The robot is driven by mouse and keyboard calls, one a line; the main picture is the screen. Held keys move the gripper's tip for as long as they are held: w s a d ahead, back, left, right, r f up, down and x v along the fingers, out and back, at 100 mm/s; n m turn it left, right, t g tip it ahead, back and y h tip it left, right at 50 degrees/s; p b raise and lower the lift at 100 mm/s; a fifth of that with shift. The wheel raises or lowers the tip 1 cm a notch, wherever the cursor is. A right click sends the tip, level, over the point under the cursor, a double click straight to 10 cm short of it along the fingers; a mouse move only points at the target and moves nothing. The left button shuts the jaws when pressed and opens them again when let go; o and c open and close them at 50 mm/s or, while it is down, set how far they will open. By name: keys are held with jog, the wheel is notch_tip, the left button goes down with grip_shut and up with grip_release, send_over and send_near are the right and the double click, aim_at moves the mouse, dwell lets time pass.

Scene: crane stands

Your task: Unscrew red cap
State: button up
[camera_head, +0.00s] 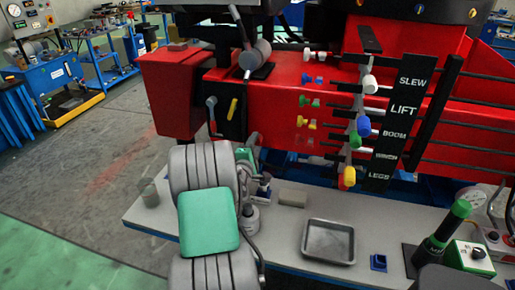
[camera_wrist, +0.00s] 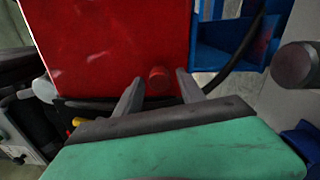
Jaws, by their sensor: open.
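In the wrist view, the red cap (camera_wrist: 159,79) is a small round red piece on the face of a large red housing (camera_wrist: 110,45). My gripper (camera_wrist: 160,76) is open, with one grey finger left of the cap and the other right of it. The cap shows in the gap between the fingertips, with space on both sides. I cannot tell how far the tips are from the housing. In the head view, I cannot make out the cap or my fingers; my own grey and green arm covers the lower left middle.
The red crane body (camera_head: 265,105) carries several coloured knobs and a black label board (camera_head: 398,115). The grey bench (camera_head: 165,222) holds a metal tray (camera_head: 328,242) and a green-topped cylinder (camera_head: 445,228). A dark round end (camera_wrist: 297,65) and a blue bracket (camera_wrist: 222,45) lie right of my fingers.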

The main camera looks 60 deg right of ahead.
jog(key=m+b, duration=0.1)
jog(key=b, duration=0.1)
jog(key=m+b, duration=0.1)
jog(key=m, duration=0.1)
jog(key=shift+f+m+b, duration=0.3)
jog(key=shift+f+b, duration=0.1)
jog(key=shift+r+m, duration=0.25)
jog(key=shift+m, duration=0.25)
jog(key=m+b, duration=0.5)
jog(key=b, duration=0.1)
jog(key=m+b, duration=0.5)
jog(key=b, duration=0.1)
jog(key=m+b, duration=0.5)
jog(key=b, duration=0.2)
jog(key=shift+w+r+m, duration=0.1)
jog(key=shift+r+m, duration=0.15)
jog(key=shift+m, duration=0.05)
